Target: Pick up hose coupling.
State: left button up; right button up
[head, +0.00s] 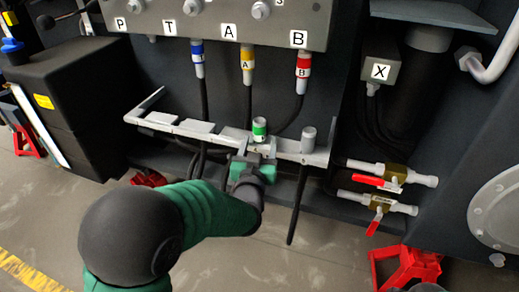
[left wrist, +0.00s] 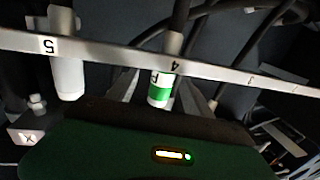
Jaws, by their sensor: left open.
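A hose coupling (head: 259,129) with a green band stands in the rack (head: 180,127) below the connection panel. In the left wrist view the green-banded coupling (left wrist: 161,86) hangs at the slot marked 4. My left gripper (head: 258,158) reaches in from the front, at the rack beside this coupling. Its fingers show as pale shapes on both sides of the coupling in the left wrist view, open and apart. Whether they touch it cannot be told. A plain grey coupling (head: 308,137) stands at the right end; it also shows at slot 5 (left wrist: 67,70). My right gripper is not in view.
The panel (head: 215,22) above has hoses with blue, yellow and red bands under labels T, A and B. Two brass valves with red handles (head: 370,181) stick out right of the rack. A black box (head: 70,95) stands left. Red stands (head: 405,266) are on the floor.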

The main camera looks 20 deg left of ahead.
aim_at(259, 140)
pick_arm(q)
jog(key=w, duration=0.1)
jog(key=w+a+b, duration=0.1)
jog(key=w, duration=0.2)
jog(key=shift+a+f+b, duration=0.15)
jog(key=shift+f+b, duration=0.15)
jog(key=shift+f, duration=0.05)
jog(key=shift+r, duration=0.1)
grip_shut()
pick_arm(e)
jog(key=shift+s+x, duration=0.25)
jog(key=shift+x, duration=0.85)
pick_arm(q)
jog(key=shift+r, duration=0.1)
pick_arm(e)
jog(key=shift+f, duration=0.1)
